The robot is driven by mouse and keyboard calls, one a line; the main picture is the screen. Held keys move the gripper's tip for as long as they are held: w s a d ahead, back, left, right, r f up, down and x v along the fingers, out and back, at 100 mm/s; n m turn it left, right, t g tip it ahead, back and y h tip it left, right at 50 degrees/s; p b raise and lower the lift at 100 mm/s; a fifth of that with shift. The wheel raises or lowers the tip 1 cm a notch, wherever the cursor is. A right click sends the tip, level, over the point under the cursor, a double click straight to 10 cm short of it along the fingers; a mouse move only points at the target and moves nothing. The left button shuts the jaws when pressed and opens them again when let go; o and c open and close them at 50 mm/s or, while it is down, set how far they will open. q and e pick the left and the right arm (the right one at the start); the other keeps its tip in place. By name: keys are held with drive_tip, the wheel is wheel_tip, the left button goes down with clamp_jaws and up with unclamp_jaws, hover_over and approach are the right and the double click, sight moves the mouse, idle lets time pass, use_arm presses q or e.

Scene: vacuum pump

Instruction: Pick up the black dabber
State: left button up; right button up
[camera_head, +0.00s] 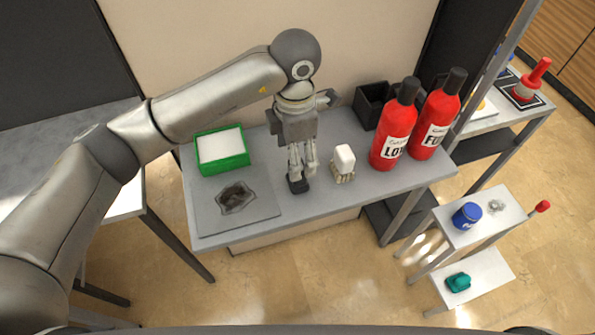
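My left gripper (303,166) points down over the grey table, between the grey mat and the white-topped brush. A small black block (298,186), which looks like the black dabber, is at its fingertips, low against the tabletop. The fingers and palm hide most of it. The fingers look close together, but I cannot tell whether they grip the block or stand around it. My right gripper is not in view.
A green-rimmed tray (221,150), a grey mat (262,209) and a white-topped brush (343,160) are on the table. Two red bottles (395,126) and a black bin (370,105) stand to the right. The front middle edge is clear.

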use_arm(q)
drive_tip(key=shift+f+p, duration=0.55)
drive_tip(key=shift+f, duration=0.1)
wheel_tip(320, 180, down, 3)
drive_tip(key=shift+d+f+p, duration=0.15)
drive_tip(key=shift+p, duration=0.6)
drive_tip(key=shift+w+f, duration=0.1)
drive_tip(key=shift+f, duration=0.3)
drive_tip(key=shift+c, duration=0.4)
drive_tip(key=c, duration=1)
drive_tip(key=shift+c, duration=0.2)
drive_tip(key=shift+r, duration=0.1)
